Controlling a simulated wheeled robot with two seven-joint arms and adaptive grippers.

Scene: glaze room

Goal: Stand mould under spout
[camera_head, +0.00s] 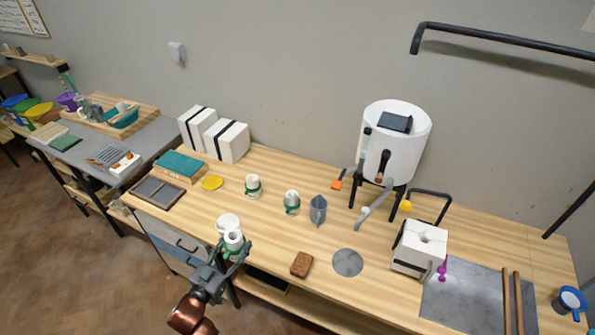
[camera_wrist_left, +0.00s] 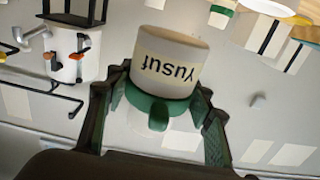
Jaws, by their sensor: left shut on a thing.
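The white plaster mould (camera_head: 419,247), a block with a black strap and a hole in its top, stands on the bench at the right. The white tank (camera_head: 392,145) stands behind it on black legs, with its spout (camera_head: 380,178) low on the front. The mould is in front of the spout and to its right. My left gripper (camera_head: 234,250) is shut on a white cup with a green band, well left of the mould. In the left wrist view the held cup (camera_wrist_left: 172,62) appears upside down and reads "Yusuf". My right gripper is out of view.
A grey disc (camera_head: 348,262) lies left of the mould. A grey slab (camera_head: 466,300) with wooden strips lies at the right.

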